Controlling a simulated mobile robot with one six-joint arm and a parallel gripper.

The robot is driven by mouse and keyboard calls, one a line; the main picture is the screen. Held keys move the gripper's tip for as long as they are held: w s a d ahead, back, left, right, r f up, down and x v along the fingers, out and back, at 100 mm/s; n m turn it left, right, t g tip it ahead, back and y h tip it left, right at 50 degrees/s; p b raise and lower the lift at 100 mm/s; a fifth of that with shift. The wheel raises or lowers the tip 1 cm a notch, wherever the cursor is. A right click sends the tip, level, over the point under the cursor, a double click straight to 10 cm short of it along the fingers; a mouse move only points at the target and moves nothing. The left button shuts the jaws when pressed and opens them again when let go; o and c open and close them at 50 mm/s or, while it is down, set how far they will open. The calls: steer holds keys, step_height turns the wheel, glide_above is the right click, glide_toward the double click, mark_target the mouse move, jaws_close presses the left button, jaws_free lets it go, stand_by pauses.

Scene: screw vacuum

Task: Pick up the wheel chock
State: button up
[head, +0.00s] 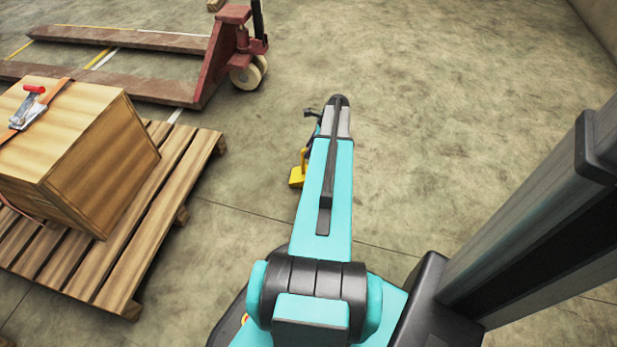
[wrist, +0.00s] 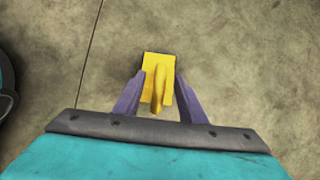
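The yellow wheel chock (head: 296,178) is on the concrete floor just left of my arm in the head view, partly hidden behind the arm. In the wrist view the chock (wrist: 156,65) lies ahead of my gripper (wrist: 160,82), its raised yellow handle pointing back between the two purple fingers. The fingers stand apart, one on each side of the handle, with gaps showing; my gripper is open. I cannot tell how far the fingertips are above the chock's base.
A wooden pallet (head: 205,150) with a strapped wooden crate (head: 105,150) stands at the left. A red pallet jack (head: 215,65) is at the upper left. The floor right of my arm is clear up to a wall (head: 598,25) at the upper right.

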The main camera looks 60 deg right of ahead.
steer(key=shift+w+f, duration=0.15)
steer(key=shift+f, duration=0.25)
steer(key=b+x, duration=0.3)
steer(key=x, duration=0.2)
steer(key=shift+w+a+f, duration=0.1)
stand_by(0.3)
stand_by(0.5)
jaws_close()
stand_by(1.2)
